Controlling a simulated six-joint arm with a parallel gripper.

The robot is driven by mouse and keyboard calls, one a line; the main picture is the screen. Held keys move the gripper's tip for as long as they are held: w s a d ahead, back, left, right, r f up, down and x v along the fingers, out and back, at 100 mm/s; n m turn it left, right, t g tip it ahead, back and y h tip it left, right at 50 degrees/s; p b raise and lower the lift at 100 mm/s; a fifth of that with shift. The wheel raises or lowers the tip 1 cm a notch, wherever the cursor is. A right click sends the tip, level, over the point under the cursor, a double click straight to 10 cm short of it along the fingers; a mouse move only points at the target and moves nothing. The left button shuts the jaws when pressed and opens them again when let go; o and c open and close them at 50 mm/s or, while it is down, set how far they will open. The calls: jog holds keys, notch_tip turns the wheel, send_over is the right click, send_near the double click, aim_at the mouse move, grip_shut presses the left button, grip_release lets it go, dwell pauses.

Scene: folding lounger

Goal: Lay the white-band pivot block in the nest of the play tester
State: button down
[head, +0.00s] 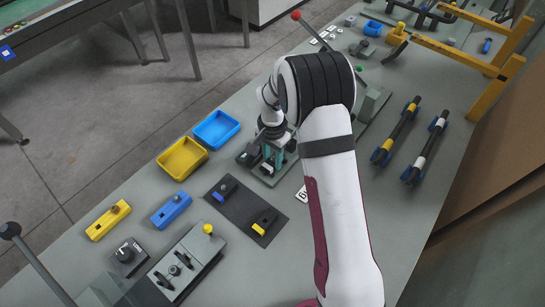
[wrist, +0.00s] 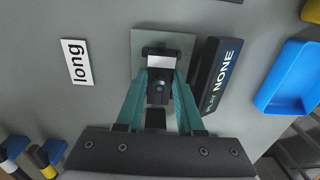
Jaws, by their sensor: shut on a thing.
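My gripper (head: 272,158) is over the play tester, whose grey base plate (head: 262,172) shows beneath it in the head view. In the wrist view its teal fingers (wrist: 160,92) are shut on a dark block with a white band (wrist: 160,62), the white-band pivot block. The tester's plate (wrist: 181,42) lies under and around the block. The tester's black display (wrist: 215,78) beside it reads "PLAY NONE". The nest is mostly hidden by the block and fingers. I cannot tell whether the block rests in it or is held just above.
A black mat (head: 240,212) holds blue-marked and yellow-marked blocks. A yellow tray (head: 182,158) and a blue tray (head: 216,130) stand left of the tester. A white "long" label (wrist: 79,62) lies beside it. Two banded rods (head: 396,137) lie right of my arm.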

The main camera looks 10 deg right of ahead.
jog(key=shift+c, duration=2.3)
grip_release()
notch_tip(320, 180, up, 16)
jog(key=shift+f, duration=0.1)
jog(key=s+d+r+n, duration=0.15)
jog(key=s+r, duration=0.45)
jog(key=s, duration=0.6)
jog(key=s+f+n+y, duration=0.1)
jog(key=s+f+n, duration=0.1)
jog(key=s, duration=1.7)
jog(key=shift+f+y, duration=0.15)
jog(key=shift+y, duration=0.25)
